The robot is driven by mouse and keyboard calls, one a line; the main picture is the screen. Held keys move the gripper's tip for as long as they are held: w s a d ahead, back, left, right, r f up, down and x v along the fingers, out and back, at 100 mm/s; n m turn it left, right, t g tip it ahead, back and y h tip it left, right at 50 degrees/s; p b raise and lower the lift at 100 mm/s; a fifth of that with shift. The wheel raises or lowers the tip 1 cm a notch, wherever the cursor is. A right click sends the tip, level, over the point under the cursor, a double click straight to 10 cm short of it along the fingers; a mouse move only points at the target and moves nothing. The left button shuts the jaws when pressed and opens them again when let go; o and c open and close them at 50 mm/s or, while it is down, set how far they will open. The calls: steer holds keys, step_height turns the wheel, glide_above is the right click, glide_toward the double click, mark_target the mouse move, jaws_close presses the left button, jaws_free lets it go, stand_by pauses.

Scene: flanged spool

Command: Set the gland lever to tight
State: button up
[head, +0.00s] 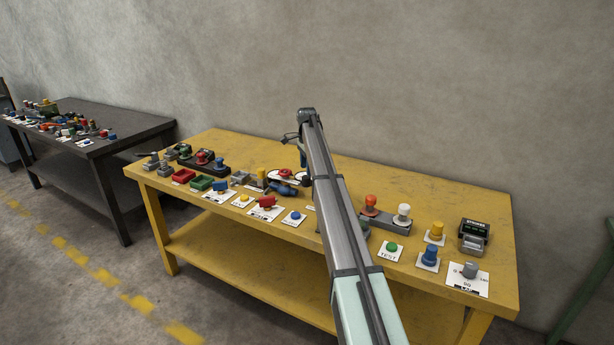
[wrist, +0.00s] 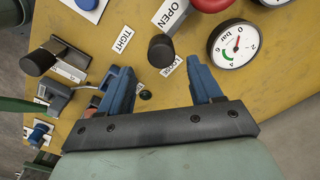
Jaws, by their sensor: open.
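In the wrist view a lever with a black cylindrical knob (wrist: 161,50) stands over the yellow bench, beside the LOOSE label (wrist: 171,67). The TIGHT label (wrist: 122,40) lies to its left, apart from the knob. My gripper (wrist: 158,66) is open, with one blue finger on each side. The knob lies just beyond the fingertips, roughly between their lines, and nothing is held. Whether a finger touches it I cannot tell. In the head view my arm hides the lever; a blue finger of my gripper (head: 303,158) shows beside it.
A pressure gauge (wrist: 233,46) and a red part (wrist: 210,3) sit right of the knob, near the OPEN label (wrist: 173,13). Another black-knobbed lever (wrist: 40,61) stands left. Several controls crowd the yellow bench (head: 330,168); a dark bench (head: 130,120) stands left.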

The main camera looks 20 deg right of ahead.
step_height(320, 180, up, 8)
stand_by(0.4)
steer(key=n+t+h, duration=0.6)
steer(key=n+t, duration=0.6)
glide_toward(306, 177)
steer(key=x, duration=1.2)
jaws_close()
